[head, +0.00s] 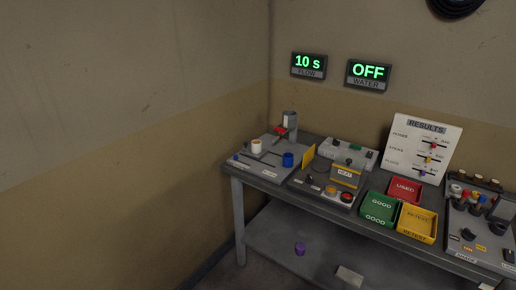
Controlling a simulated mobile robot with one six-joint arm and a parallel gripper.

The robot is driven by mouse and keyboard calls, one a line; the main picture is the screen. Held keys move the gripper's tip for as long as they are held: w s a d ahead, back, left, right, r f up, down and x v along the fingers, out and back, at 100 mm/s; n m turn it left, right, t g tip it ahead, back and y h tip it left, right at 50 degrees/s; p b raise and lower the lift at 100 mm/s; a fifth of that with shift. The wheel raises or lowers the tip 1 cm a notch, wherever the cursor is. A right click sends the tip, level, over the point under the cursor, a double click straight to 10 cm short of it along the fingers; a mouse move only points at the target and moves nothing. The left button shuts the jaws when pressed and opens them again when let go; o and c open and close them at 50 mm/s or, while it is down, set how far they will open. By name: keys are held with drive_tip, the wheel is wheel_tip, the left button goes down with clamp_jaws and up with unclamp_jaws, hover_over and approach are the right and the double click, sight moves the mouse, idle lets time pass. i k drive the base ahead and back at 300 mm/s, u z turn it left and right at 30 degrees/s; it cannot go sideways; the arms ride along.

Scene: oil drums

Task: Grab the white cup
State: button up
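The white cup (256,146) is small and stands upright on the grey panel (250,167) at the left end of the table. A blue cup (288,160) stands on the same panel to its right. A grey upright device with a red part (284,130) stands just behind them. My gripper is not in view.
The grey table (345,208) also holds a heater unit (346,173), green, red and yellow trays (380,206), a results board (424,147) and a cluttered station at right. A purple cup (299,249) sits on the lower shelf. Floor is hardly visible.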

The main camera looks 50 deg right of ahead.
sight(256, 144)
drive_tip(key=i, duration=0.9)
